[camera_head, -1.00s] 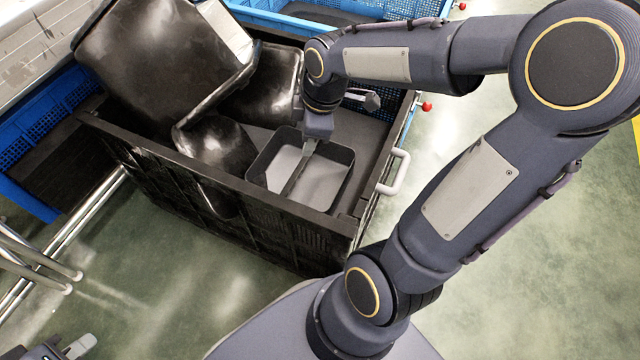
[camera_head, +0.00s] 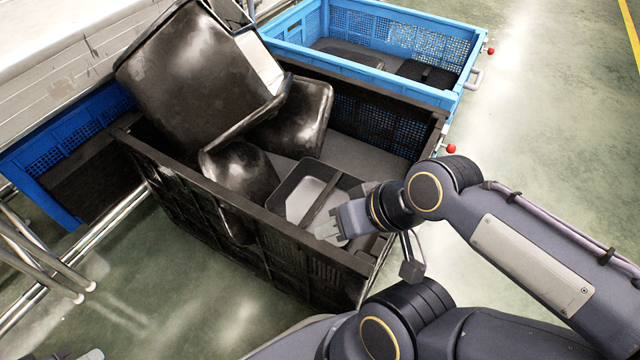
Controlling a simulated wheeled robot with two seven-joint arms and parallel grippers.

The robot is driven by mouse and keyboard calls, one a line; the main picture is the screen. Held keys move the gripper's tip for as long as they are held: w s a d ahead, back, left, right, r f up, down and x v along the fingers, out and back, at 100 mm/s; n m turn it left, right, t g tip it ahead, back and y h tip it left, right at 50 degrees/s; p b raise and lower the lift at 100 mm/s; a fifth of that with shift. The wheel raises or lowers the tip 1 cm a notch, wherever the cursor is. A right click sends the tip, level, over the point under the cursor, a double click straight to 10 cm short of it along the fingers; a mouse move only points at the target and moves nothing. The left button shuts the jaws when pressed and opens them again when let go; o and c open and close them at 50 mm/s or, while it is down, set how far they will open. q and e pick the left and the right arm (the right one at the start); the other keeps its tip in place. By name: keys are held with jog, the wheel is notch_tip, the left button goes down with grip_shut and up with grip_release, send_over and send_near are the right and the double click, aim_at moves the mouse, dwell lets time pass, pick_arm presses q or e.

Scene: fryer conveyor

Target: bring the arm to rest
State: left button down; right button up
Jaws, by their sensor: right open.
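My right gripper (camera_head: 330,230) is open, with nothing seen between its fingers. It is over the near right part of a black crate (camera_head: 262,232), in front of a small dark tray (camera_head: 287,186) with a light inner floor. The arm hides the right part of that tray and of the crate. My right arm (camera_head: 520,255) comes in from the lower right with its elbow bent. Only a small piece of my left gripper (camera_head: 88,355) shows at the bottom left edge, and its jaws cannot be read.
Large dark shiny bins (camera_head: 190,85) lean in the crate's left part. A blue crate (camera_head: 450,98) stands behind, and another blue crate (camera_head: 50,158) is at the left. Metal rails (camera_head: 40,258) run at the lower left. Green floor (camera_head: 545,120) at the right is clear.

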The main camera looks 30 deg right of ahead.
notch_tip(320, 180, up, 34)
jog(key=p, duration=3.3)
jog(key=shift+f, duration=0.15)
